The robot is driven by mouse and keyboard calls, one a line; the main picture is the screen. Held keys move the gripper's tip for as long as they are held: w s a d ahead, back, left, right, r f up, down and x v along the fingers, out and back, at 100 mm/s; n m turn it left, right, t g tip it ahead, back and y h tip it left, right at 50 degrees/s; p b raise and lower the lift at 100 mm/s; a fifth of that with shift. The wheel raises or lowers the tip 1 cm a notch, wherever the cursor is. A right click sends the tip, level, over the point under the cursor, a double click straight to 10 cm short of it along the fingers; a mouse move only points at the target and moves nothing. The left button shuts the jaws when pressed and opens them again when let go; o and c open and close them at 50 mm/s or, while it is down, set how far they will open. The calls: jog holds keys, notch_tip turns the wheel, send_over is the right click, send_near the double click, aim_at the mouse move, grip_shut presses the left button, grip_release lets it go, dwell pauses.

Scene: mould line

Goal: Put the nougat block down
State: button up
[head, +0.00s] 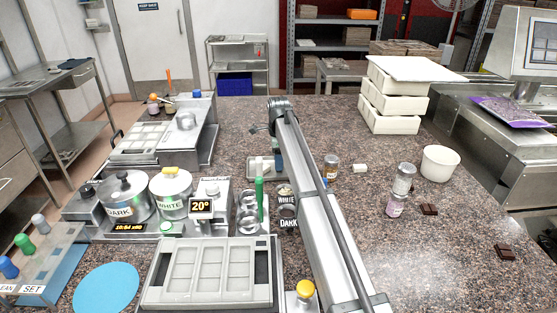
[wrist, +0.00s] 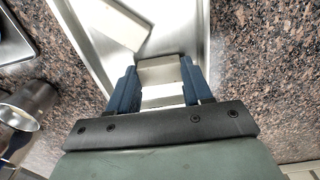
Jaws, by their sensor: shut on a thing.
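My gripper (wrist: 158,88) is shut on a cream nougat block (wrist: 160,70), its dark blue fingers on either side of it. The block is over a shallow metal tray (wrist: 203,18); I cannot tell whether it touches the tray floor. Another cream block (wrist: 112,24) lies tilted in the tray, up and left of the gripper. In the head view my arm largely hides the gripper and the held block; part of the tray (head: 252,163) shows just left of the arm.
A loose cream piece (head: 360,168) and an amber jar (head: 331,166) stand right of my arm. A metal cup (wrist: 30,100) is left of the gripper in the wrist view. A white tub (head: 440,162) and chocolate pieces (head: 429,209) are farther right. The right front counter is mostly clear.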

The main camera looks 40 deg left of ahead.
jog(key=shift+f, duration=0.1)
jog(key=o, duration=1)
notch_tip(320, 180, up, 12)
dwell(0.4)
